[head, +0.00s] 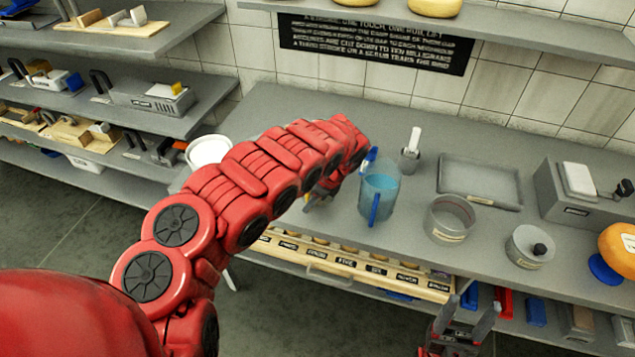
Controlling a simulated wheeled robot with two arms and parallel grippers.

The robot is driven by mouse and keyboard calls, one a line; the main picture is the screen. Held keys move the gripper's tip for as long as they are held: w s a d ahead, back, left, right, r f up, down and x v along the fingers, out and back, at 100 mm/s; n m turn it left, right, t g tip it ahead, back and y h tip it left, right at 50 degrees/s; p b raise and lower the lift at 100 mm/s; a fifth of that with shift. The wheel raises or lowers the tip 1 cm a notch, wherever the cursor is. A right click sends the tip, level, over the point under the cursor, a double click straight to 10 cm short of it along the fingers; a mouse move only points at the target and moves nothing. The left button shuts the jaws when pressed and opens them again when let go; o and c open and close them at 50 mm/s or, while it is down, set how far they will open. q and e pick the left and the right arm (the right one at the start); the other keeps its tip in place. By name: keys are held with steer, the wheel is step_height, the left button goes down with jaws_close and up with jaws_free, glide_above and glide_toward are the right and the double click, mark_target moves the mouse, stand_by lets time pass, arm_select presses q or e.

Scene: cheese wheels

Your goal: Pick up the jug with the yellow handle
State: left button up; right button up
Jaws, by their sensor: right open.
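A translucent blue jug (381,186) with a blue handle stands upright on the grey counter, right of my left arm. No yellow-handled jug shows clearly. A small yellowish patch shows by the end of my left arm, but I cannot tell what it belongs to. My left gripper (319,196) is over the counter's front part, mostly hidden behind my red arm, so its jaws cannot be read. My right gripper (465,318) is open and empty at the bottom edge, low in front of the counter.
On the counter (290,105) stand a white bowl (208,150), a cup with a white-handled tool (410,152), a grey tray (480,180), a round grey container (450,217), a lidded pot (530,246) and an orange cheese (620,248). A labelled wooden rack (350,265) sits below the front edge.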

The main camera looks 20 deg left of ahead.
arm_select(q)
jaws_close()
stand_by(1.2)
